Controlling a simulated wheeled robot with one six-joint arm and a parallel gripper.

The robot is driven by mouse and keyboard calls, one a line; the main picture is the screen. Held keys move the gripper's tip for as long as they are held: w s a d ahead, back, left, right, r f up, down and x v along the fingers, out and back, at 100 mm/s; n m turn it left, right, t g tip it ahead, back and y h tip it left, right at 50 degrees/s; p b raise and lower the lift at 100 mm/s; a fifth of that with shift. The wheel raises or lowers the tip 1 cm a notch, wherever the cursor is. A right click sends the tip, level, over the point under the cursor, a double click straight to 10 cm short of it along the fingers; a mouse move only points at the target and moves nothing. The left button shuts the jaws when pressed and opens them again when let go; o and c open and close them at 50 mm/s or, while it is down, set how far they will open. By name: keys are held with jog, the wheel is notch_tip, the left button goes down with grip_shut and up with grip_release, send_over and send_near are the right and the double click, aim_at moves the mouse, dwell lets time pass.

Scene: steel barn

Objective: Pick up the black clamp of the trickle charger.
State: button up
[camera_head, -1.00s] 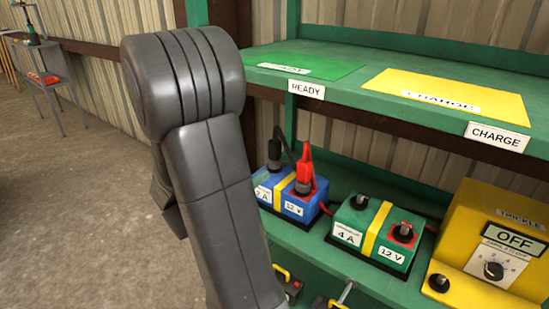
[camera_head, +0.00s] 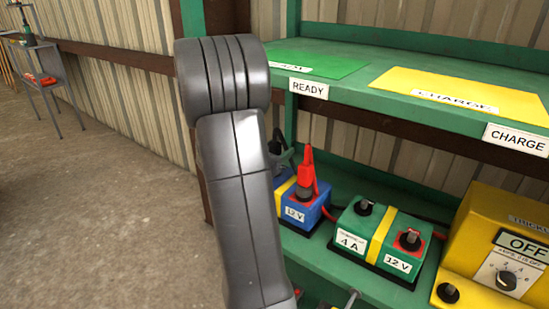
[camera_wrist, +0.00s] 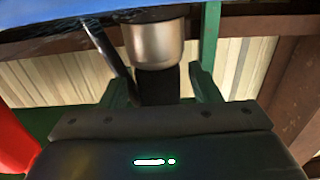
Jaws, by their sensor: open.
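The red clamp (camera_head: 306,172) stands upright on the near post of the blue battery (camera_head: 297,212). The black clamp (camera_head: 278,142) shows only as a dark part behind my grey arm in the head view, at the battery's far-left post. In the wrist view, a silver post (camera_wrist: 155,43) is under the blue surface at the top, and a dark upright body, seemingly the black clamp (camera_wrist: 157,88), sits between the two fingers of my gripper (camera_wrist: 157,70). My gripper is open around it; contact cannot be told. The head view mostly hides my gripper.
A green battery (camera_head: 380,237) and the yellow trickle charger (camera_head: 510,240) stand to the right on the lower shelf. The green upper shelf (camera_head: 400,58) with READY and CHARGE labels is overhead. A red shape (camera_wrist: 14,140) is close at the left in the wrist view.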

jog(key=shift+w+d, duration=0.1)
jog(key=shift+w, duration=0.1)
grip_shut()
